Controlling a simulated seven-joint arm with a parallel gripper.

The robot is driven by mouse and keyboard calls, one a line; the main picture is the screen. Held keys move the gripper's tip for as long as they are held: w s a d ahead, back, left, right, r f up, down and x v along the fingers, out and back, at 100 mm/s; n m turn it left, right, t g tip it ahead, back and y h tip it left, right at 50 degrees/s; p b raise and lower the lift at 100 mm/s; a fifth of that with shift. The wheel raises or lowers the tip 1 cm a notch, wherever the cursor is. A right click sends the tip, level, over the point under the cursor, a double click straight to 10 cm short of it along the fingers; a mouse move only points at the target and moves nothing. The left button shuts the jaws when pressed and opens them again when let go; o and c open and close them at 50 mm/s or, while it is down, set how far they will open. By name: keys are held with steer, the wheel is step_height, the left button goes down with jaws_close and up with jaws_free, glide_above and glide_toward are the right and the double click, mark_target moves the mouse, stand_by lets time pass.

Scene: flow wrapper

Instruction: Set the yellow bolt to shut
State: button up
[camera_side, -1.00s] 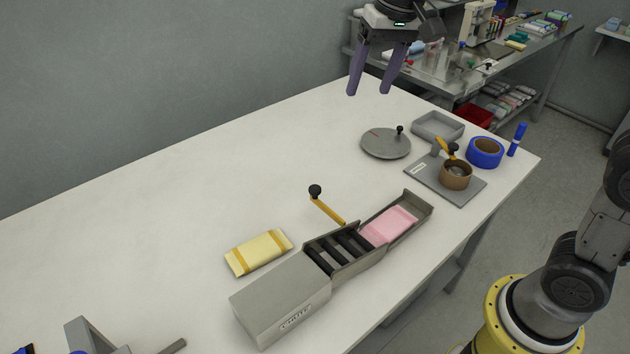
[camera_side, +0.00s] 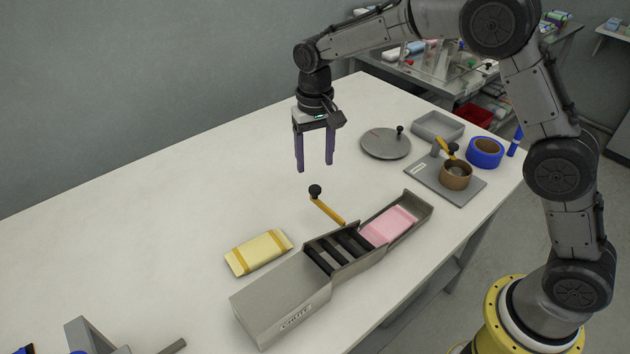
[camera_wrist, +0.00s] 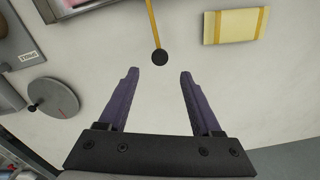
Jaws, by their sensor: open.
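The yellow bolt (camera_side: 328,210) is a thin yellow bar with a black ball knob (camera_side: 315,190) at its far end. It sticks out from the side of the grey chute machine (camera_side: 280,298), near the black rollers. In the wrist view the yellow bar (camera_wrist: 153,22) comes down from the top edge and its black knob (camera_wrist: 159,57) is just ahead of the fingertips. My gripper (camera_side: 315,168) is open and empty, fingers pointing down above the table, a little beyond the knob. In the wrist view my gripper (camera_wrist: 157,72) shows its two purple fingers apart with nothing between them.
A yellow packet (camera_side: 258,252) lies left of the bolt. A pink packet (camera_side: 389,225) lies in the machine's tray. A round grey disc (camera_side: 385,143), a grey tray (camera_side: 438,126), a brown cup (camera_side: 456,176) on a plate and blue tape (camera_side: 485,152) are at right.

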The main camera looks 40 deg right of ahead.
mark_target(315, 188)
step_height(315, 188, down, 7)
steer(key=shift+f, duration=0.1)
steer(key=shift+c, duration=0.3)
jaws_close()
stand_by(1.4)
